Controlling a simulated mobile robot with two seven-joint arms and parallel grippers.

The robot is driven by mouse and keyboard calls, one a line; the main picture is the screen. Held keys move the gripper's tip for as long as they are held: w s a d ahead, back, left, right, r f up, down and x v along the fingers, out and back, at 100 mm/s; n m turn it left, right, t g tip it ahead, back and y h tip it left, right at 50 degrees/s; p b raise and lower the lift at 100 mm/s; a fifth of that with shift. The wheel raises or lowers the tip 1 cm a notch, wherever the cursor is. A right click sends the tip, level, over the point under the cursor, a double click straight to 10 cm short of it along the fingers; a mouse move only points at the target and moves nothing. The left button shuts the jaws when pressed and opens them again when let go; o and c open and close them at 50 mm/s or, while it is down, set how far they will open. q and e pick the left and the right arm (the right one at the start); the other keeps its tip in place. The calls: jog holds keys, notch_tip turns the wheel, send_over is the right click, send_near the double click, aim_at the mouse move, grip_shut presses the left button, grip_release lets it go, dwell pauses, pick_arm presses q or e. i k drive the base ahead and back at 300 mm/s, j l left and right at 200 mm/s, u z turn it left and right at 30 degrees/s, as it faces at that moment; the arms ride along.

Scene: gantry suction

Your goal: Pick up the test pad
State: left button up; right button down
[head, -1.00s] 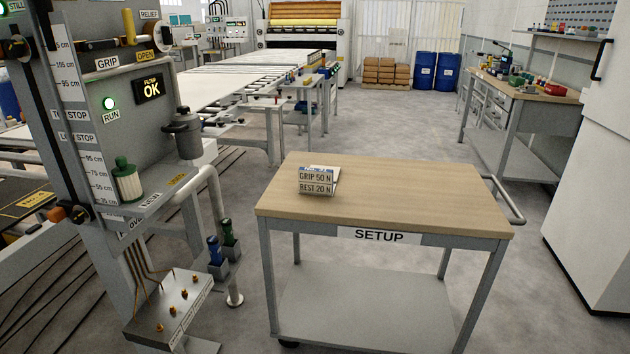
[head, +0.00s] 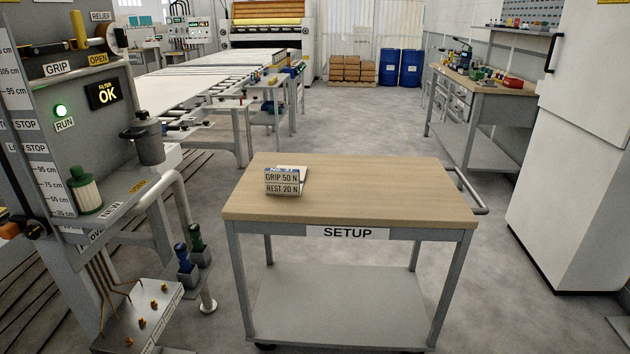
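No thing that I can clearly make out as the test pad shows. On the wooden top of the SETUP cart (head: 390,190) stands a small tilted sign (head: 282,183) reading "GRIP 50 N" and "REST 20 N". A small pale and bluish part shows at the sign's upper edge; I cannot tell whether it belongs to the sign or to something behind it. Neither of my grippers is in view.
A grey control panel (head: 75,135) with gauges, a green lamp and a filter display stands at the left. A white cabinet (head: 570,150) stands at the right. A workbench (head: 490,85) and blue drums (head: 400,68) are farther back. Open floor surrounds the cart's right side.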

aim_at(284, 180)
jog(key=i+j+z, duration=0.2)
jog(key=z, duration=0.15)
jog(key=i+j+z, duration=0.25)
jog(key=z, duration=0.15)
jog(key=i+j+z, duration=0.1)
jog(key=j, duration=0.25)
jog(key=i+j+z, duration=0.1)
jog(key=i+j, duration=0.2)
